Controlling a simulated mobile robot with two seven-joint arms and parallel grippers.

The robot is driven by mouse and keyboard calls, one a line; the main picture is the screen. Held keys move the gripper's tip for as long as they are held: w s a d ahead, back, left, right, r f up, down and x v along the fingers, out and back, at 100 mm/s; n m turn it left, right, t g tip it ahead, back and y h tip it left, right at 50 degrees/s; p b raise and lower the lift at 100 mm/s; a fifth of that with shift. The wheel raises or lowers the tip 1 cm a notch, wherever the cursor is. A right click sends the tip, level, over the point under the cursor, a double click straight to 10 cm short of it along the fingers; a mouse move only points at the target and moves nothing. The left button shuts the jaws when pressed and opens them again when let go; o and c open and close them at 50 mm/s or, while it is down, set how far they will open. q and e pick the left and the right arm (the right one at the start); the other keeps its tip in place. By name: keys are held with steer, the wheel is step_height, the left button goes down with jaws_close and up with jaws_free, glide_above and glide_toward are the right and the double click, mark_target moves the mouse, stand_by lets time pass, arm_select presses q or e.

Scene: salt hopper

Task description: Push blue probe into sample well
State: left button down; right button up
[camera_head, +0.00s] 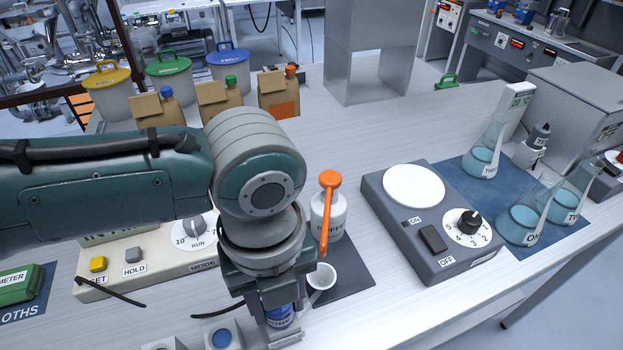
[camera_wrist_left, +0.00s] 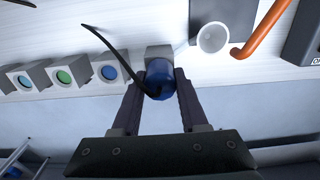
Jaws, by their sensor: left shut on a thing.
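My left gripper (camera_head: 281,308) is at the front edge of the bench, fingers down. It is shut on the blue probe (camera_head: 281,317), which is mostly hidden by the fingers in the head view. In the left wrist view the probe's blue rounded end (camera_wrist_left: 159,79) lies between the two fingers (camera_wrist_left: 158,88). A black cable runs from it up and left. The probe is at a grey block (camera_wrist_left: 158,52); I cannot tell whether it sits in it. A small white cup (camera_head: 320,281) stands apart, on a dark mat. I cannot tell which thing is the sample well. My right gripper is not in view.
Grey blocks with coloured round faces, one blue (camera_head: 221,337), line the front edge to the left. A white bottle with an orange spout (camera_head: 328,215) stands behind the cup. A grey hotplate (camera_head: 430,225) is to the right. A control box (camera_head: 150,255) lies left.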

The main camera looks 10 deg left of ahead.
arm_select(q)
steer(key=shift+f, duration=0.3)
jaws_free()
stand_by(0.5)
steer(key=shift+r, duration=0.15)
steer(key=shift+r+p, duration=2.9)
steer(key=shift+r, duration=0.1)
